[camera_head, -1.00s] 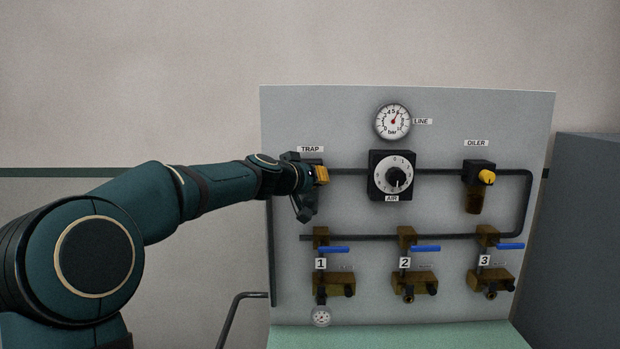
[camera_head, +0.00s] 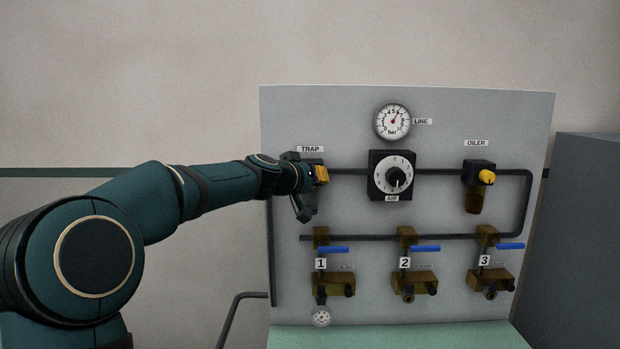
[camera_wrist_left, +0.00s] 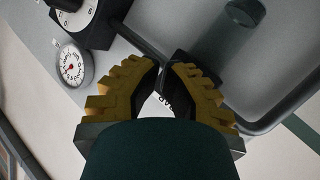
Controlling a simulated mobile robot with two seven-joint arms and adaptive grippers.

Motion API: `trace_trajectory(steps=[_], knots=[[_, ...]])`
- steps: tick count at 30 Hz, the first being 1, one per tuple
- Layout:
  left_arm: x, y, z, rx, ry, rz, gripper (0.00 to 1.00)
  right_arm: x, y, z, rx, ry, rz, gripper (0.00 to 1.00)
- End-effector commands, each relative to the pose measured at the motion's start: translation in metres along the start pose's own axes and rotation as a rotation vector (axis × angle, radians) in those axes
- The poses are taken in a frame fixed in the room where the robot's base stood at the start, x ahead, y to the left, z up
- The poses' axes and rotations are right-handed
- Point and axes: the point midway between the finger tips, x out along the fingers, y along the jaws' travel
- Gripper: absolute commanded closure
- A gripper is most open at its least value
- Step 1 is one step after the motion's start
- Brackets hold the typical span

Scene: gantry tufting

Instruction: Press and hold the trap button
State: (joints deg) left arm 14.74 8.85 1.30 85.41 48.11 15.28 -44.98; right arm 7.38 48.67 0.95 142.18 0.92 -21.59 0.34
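The TRAP label (camera_head: 310,149) is at the upper left of the grey panel. Below it is the dark trap body, mostly hidden behind my left gripper (camera_head: 321,175). In the left wrist view my left gripper (camera_wrist_left: 162,66) has its two yellow-brown stepped fingers drawn together at the tips, nothing seen held between them. Part of the TRAP label (camera_wrist_left: 167,101) shows through the narrow gap behind the tips. The trap's dark bowl (camera_wrist_left: 232,30) is beyond the fingers. The trap button itself is hidden, so contact with it cannot be told. My right gripper is out of view.
The panel (camera_head: 440,145) also bears the AIR dial (camera_head: 392,178), the LINE gauge (camera_head: 393,122), and the oiler (camera_head: 478,175) with a yellow knob. Below are three blue-handled valves (camera_head: 425,249). A grey cabinet (camera_head: 580,230) stands at right.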

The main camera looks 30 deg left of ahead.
Motion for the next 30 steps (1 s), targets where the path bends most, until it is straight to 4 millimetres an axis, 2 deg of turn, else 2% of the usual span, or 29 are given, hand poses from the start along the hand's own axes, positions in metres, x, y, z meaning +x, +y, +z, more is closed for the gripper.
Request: trace_trajectory(steps=[20,30], knots=[[0.0,0.0,0.0,0.0,0.0,-0.001,1.0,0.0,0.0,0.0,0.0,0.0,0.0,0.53],[-0.011,0.006,0.007,0.001,0.001,0.0,1.0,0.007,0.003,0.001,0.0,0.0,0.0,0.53]])
